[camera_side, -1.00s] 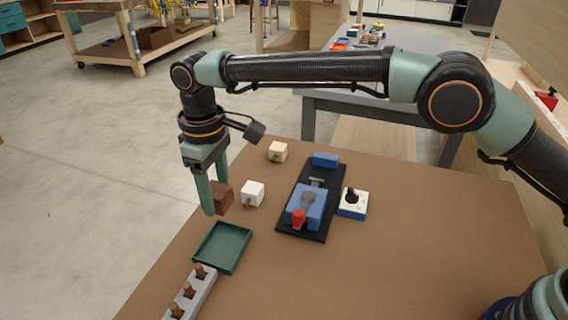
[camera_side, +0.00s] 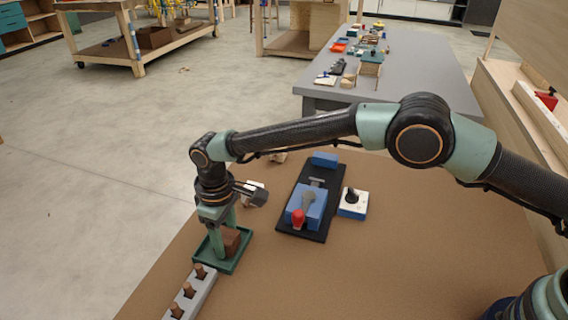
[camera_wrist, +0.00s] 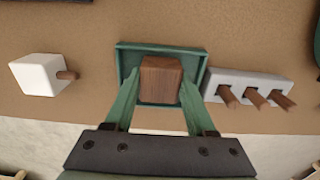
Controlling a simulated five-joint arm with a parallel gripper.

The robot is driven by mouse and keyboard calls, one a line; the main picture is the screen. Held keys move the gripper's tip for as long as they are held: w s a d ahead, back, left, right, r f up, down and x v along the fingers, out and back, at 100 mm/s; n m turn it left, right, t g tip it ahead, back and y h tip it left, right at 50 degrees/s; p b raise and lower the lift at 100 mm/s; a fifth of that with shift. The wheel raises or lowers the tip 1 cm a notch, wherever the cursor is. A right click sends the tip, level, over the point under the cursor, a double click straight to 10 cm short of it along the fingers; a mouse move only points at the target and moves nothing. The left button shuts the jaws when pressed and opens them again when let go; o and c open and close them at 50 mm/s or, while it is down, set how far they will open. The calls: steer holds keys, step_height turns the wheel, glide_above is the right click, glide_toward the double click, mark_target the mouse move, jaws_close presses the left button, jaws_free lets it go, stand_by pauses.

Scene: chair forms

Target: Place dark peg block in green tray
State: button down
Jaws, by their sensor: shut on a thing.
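The dark brown peg block (camera_side: 232,239) is between the fingers of my gripper (camera_side: 226,245), low over the floor of the green tray (camera_side: 243,248). In the wrist view, my gripper (camera_wrist: 161,80) is shut on the block (camera_wrist: 161,72), one finger on each side. The block lies within the outline of the tray (camera_wrist: 160,46), whose rim shows around it. I cannot tell whether the block touches the tray floor. Its peg is not visible.
A grey rack with several brown pegs (camera_side: 190,293) stands close beside the tray; it also shows in the wrist view (camera_wrist: 245,85). A white peg block (camera_wrist: 38,75) is on the other side. A blue clamp fixture (camera_side: 308,208) and a white-and-blue switch box (camera_side: 352,204) stand farther right.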

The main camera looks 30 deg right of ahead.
steer(key=shift+f, duration=0.15)
steer(key=shift+c, duration=1.2)
jaws_free()
